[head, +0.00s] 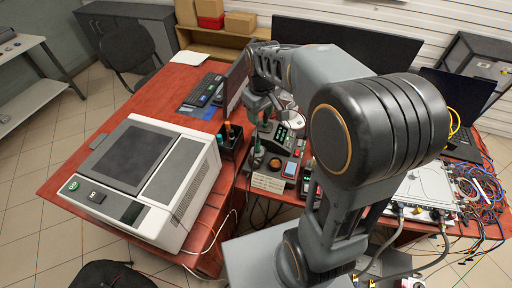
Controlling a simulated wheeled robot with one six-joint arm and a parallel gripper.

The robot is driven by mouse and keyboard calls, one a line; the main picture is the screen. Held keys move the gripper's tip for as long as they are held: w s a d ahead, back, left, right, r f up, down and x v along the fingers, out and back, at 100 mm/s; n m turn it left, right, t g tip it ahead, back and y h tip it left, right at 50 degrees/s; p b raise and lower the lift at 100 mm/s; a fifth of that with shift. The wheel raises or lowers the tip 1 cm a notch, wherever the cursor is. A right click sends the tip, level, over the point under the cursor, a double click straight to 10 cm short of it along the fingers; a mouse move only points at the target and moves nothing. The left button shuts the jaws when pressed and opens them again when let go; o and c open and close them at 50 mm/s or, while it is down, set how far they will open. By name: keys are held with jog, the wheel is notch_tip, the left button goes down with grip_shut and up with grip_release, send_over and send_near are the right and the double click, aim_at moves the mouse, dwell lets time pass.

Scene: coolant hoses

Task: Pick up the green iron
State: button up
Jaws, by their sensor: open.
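Several green-coloured tools stand near my gripper, and I cannot tell for sure which is the green iron. A dark green upright handle (257,152) stands at the left side of the bench equipment. A black holder (230,150) left of it has an orange-tipped handle (227,127) and a green-tipped one (219,139) in it. My gripper (264,110) points down above and behind the dark green handle, and its jaws are open. Its fingertips are small and partly lost against the dark equipment behind. I see nothing held in it.
A large white machine (147,180) stands on the red desk (70,185) to the left. A cluttered soldering station (290,168) lies close below my gripper. A keyboard (203,90) lies behind. Tangled cables (482,190) and a metal box (420,187) fill the right. My arm hides the desk's middle.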

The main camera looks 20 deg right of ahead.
jog(key=w+f, duration=0.1)
jog(key=n, duration=0.1)
send_over(258, 141)
jog(key=shift+g, duration=0.3)
jog(key=f, duration=0.9)
jog(key=shift+w, duration=0.2)
jog(key=shift+w+f+p, duration=0.15)
jog(key=shift+f+p, duration=0.55)
jog(key=shift+f, duration=2.3)
jog(key=shift+c, duration=0.5)
grip_shut()
